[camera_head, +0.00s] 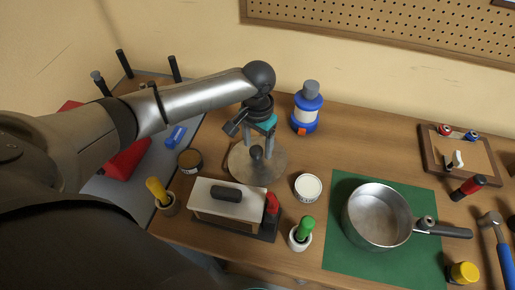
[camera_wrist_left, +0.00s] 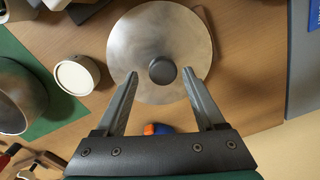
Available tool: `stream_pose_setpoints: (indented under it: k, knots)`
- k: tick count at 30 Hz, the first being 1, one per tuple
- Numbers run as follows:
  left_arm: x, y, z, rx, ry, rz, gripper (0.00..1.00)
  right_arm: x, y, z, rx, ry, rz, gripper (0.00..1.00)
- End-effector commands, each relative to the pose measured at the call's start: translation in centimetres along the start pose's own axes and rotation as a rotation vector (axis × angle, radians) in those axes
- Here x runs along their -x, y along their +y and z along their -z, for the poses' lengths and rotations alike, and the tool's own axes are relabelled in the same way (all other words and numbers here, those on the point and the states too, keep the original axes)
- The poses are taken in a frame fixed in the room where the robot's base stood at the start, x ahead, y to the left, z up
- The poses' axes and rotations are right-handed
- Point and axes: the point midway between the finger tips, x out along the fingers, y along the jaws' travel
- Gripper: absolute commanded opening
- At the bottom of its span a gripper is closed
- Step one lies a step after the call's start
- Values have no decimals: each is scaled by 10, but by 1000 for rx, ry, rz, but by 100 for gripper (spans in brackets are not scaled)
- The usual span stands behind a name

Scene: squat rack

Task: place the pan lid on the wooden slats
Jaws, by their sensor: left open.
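The pan lid (camera_head: 268,168) is a round grey metal disc with a dark knob (camera_head: 256,153). It lies low over the table, left of the pan; it also shows in the left wrist view (camera_wrist_left: 140,35). My left gripper (camera_head: 262,152) is open above the lid and points down. In the left wrist view its fingers (camera_wrist_left: 160,76) stand to either side of the knob near their tips, with gaps on both sides. A thin brown edge shows beside the lid; I cannot tell whether this is the wooden slats. My right gripper is not in view.
A pan (camera_head: 377,215) sits on a green mat (camera_head: 345,262). A white-topped block with a dark handle (camera_head: 226,198), a white-lidded tin (camera_head: 308,187) and a brown-topped tin (camera_head: 190,160) stand near the lid. A blue bottle (camera_head: 306,110) stands behind. Bare table lies right of the bottle.

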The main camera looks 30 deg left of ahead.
Motion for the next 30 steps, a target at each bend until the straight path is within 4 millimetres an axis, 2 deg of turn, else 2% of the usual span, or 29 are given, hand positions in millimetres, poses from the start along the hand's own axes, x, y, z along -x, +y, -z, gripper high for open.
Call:
stream_pose_setpoints:
  k: [1,6,12,18,30]
  knots:
    - [14,0,1,-1,5,0,71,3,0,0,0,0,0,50]
    - [51,0,1,0,4,-1,71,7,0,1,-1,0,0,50]
    - [82,0,1,0,1,-1,71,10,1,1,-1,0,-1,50]
    - [93,0,0,1,0,0,71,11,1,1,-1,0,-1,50]
    - [93,0,0,1,-1,-1,71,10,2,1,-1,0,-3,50]
